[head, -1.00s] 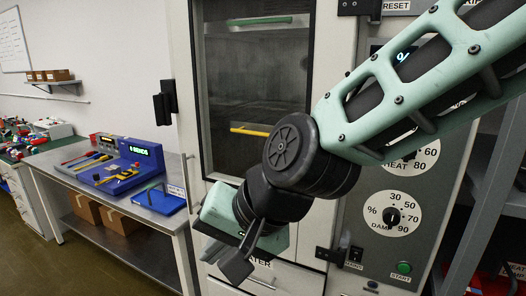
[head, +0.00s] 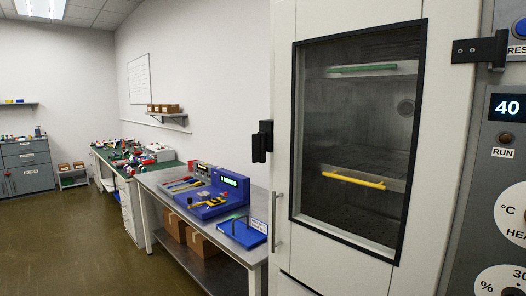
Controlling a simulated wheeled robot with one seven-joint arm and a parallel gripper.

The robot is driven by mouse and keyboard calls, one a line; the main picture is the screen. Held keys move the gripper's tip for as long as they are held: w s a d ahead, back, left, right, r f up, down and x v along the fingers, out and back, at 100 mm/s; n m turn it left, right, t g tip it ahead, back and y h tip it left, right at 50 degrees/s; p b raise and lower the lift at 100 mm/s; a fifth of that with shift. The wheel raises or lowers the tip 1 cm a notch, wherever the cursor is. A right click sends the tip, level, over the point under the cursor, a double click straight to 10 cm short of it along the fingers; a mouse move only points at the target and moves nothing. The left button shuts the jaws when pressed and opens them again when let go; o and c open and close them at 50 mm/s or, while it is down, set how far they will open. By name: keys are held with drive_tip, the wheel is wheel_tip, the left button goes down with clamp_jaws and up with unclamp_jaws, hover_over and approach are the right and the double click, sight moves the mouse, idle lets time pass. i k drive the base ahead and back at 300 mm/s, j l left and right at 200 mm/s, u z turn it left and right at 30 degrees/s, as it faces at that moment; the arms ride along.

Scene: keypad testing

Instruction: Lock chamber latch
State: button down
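The test chamber (head: 448,140) stands at the right, its white door (head: 285,75) shut. A dark window in the door shows shelves inside, one with a green front bar and one with a yellow front bar. The black latch (head: 262,142) sits at the door's left edge, above the vertical metal handle (head: 279,222). I cannot tell from this angle whether the latch is locked. My gripper and arm are out of view.
A metal bench (head: 160,180) with a blue keypad unit (head: 228,187) and a blue tray (head: 243,232) stands left of the chamber. A control panel (head: 507,160) reading 40 is at the right edge. The floor (head: 80,240) at the left is free.

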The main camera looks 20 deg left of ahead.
sight(259, 139)
drive_tip(key=u, duration=1.85)
drive_tip(key=i+l+u, duration=0.15)
drive_tip(key=i, duration=0.35)
